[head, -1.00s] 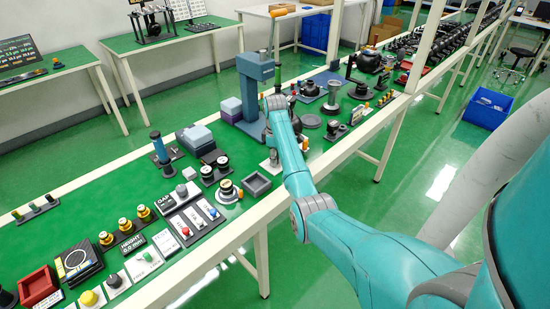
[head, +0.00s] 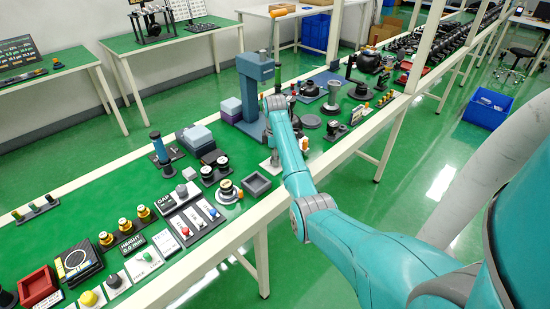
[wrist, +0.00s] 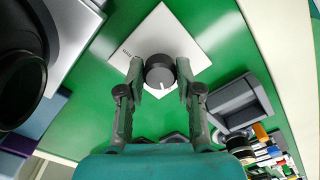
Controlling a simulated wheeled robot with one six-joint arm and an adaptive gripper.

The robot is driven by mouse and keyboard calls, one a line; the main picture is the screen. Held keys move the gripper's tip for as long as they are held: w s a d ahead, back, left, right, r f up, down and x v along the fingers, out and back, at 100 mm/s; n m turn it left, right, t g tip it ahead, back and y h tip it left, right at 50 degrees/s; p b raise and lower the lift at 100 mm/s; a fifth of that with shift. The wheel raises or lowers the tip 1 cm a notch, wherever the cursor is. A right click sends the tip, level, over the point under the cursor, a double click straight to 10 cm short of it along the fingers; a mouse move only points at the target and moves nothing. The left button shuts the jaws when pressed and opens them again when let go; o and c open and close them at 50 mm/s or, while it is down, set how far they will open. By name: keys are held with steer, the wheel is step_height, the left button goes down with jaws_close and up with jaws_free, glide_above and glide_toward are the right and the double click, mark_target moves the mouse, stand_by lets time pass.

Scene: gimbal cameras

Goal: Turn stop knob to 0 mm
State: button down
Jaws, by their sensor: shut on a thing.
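The stop knob (wrist: 160,72) is a round black knob with a white pointer line on its top, in the wrist view. The line points toward the bottom of the picture, slightly right. It sits on a square white plate (wrist: 178,40) with small dark lettering at its left, too small to read. My gripper (wrist: 160,77) has one finger on each side of the knob and is shut on it. In the head view my arm hides most of the gripper and the knob.
A grey open tray (wrist: 240,103) lies right of the knob in the wrist view, and also shows in the head view (head: 257,184). A tall blue-grey column (head: 252,95) stands behind my arm. A dark cylinder (wrist: 20,85) is at the wrist view's left.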

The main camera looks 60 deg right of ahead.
steer(key=c, duration=0.8)
jaws_free()
steer(key=shift+o, duration=0.2)
